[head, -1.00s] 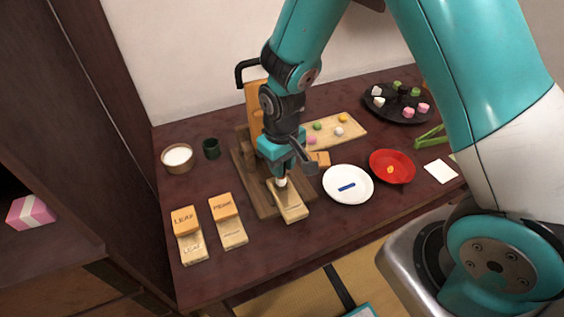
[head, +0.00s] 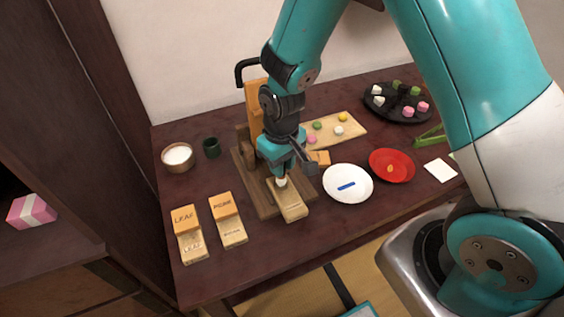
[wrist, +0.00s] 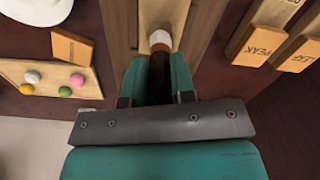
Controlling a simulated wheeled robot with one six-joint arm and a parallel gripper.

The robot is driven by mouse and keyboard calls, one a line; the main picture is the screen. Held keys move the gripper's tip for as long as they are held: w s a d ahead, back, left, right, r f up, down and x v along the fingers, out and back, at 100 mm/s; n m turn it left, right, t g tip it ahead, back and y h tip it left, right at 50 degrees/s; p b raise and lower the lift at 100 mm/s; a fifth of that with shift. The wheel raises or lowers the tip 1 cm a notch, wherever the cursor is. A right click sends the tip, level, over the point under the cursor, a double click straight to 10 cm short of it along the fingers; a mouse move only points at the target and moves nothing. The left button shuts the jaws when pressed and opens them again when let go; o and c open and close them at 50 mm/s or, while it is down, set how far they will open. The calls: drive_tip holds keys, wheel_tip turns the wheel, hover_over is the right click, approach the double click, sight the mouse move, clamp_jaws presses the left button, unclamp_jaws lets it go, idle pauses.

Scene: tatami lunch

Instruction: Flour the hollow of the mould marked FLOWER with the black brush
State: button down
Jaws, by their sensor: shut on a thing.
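My gripper (wrist: 158,85) is shut on the black brush (wrist: 159,68), whose dark handle sits between the teal fingers. Its pale bristle tip (wrist: 160,39) points down at a light wooden mould; it also shows in the head view (head: 281,182). That mould (head: 292,206) lies on the dark wooden press base (head: 265,203), its front end at the base's edge. The brush tip is at the mould's rear part; I cannot tell if it touches. The mould's marking and hollow are not readable. An orange wooden block (head: 319,158) lies beside the base.
A bowl of white powder (head: 178,156) and a dark green cup (head: 211,147) stand at back left. A white plate (head: 347,196) and red plate (head: 391,178) are on the right.

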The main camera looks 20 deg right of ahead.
drive_tip(key=shift+f+b, duration=0.55)
drive_tip(key=shift+f, duration=0.45)
idle(0.3)
drive_tip(key=shift+d, duration=0.2)
drive_tip(key=shift+a, duration=0.4)
drive_tip(key=shift+w+d+p, duration=0.2)
drive_tip(key=shift+p, duration=0.25)
drive_tip(key=shift+s, duration=0.15)
drive_tip(key=shift+s, duration=0.25)
drive_tip(key=shift+w+d, duration=0.2)
drive_tip(key=shift+a+p, duration=0.3)
drive_tip(key=shift+a, duration=0.1)
drive_tip(key=shift+w+d, duration=0.15)
drive_tip(key=shift+d, duration=0.05)
idle(0.5)
